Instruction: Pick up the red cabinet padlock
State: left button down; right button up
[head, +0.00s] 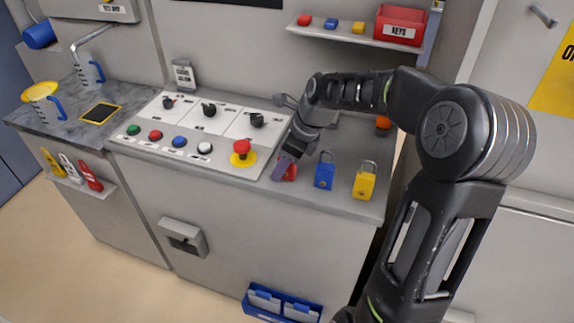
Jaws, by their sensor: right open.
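The red padlock (291,173) sits on the grey counter, to the right of the control panel and left of the blue padlock. It is partly hidden by my right gripper (284,168), which reaches down over it from above. The gripper's jaws are open around or beside the padlock; I cannot tell which. The blue padlock (324,171) and the yellow padlock (364,180) stand to the right with their shackles up. My left gripper is not in view.
The control panel (200,130) with its red emergency button (241,151) lies close left of the gripper. An orange object (383,122) stands behind my arm. A shelf (350,36) with a red keys box (401,24) hangs above. A blue bin (282,304) is below.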

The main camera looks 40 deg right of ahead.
grip_shut()
dwell(0.4)
